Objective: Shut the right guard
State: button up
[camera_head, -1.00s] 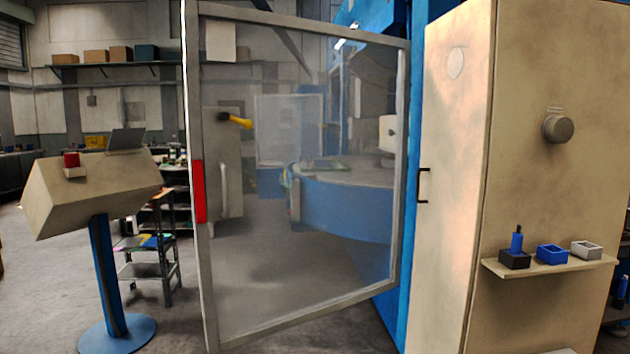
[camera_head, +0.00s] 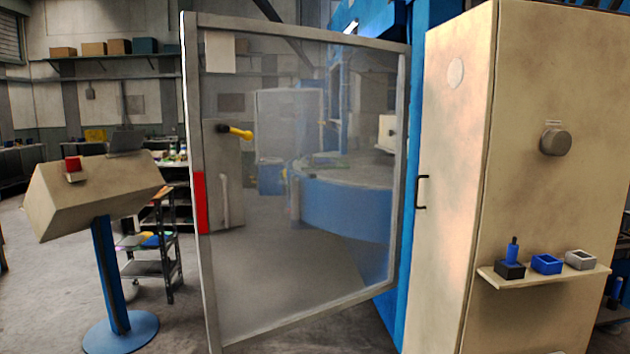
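A large framed clear guard door (camera_head: 300,185) stands swung open in the middle of the head view. Its right edge is beside the blue machine frame (camera_head: 416,110), and its left, free edge comes toward me. A red strip (camera_head: 200,203) is on the free edge. Through the panel I see a blue round table (camera_head: 345,208) and a grey cabinet with a yellow handle (camera_head: 240,133). I cannot tell from this view whether this is the right guard. My gripper is not in view.
A beige cabinet (camera_head: 458,200) with a knob (camera_head: 555,141) and a small shelf (camera_head: 545,275) of boxes stands at right. A console (camera_head: 95,195) with a red button on a blue post stands at left. Grey floor (camera_head: 40,300) is clear at far left.

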aim_at(215, 163)
jog(key=i+u, duration=0.25)
jog(key=i, duration=0.25)
jog(key=i+u, duration=0.25)
jog(key=i, duration=0.25)
jog(key=i+l+u, duration=0.3)
jog(key=i, duration=0.15)
jog(key=i+z, duration=0.1)
jog(key=i, duration=0.15)
